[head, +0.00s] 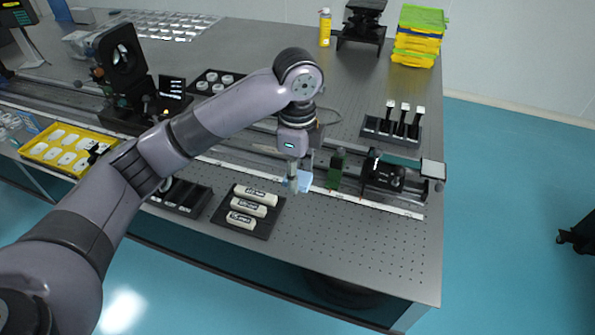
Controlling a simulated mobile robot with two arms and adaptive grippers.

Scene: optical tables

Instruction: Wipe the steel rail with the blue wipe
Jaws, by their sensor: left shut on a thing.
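The steel rail (368,203) is a long light strip running across the optical table from upper left to lower right. My left gripper (293,184) points down over the rail near the middle right of the table. It is shut on the blue wipe (304,180), a small light blue piece at its fingertips. The wipe is at the rail; whether it touches the surface I cannot tell. My left arm covers part of the rail farther left. My right gripper is not in view.
A dark green bottle (336,169) stands close right of the gripper. A black optical mount (384,175) sits farther right. A black tray (266,225) with 3 white rolls lies in front. A yellow tray (46,161) is at left. The front right tabletop is clear.

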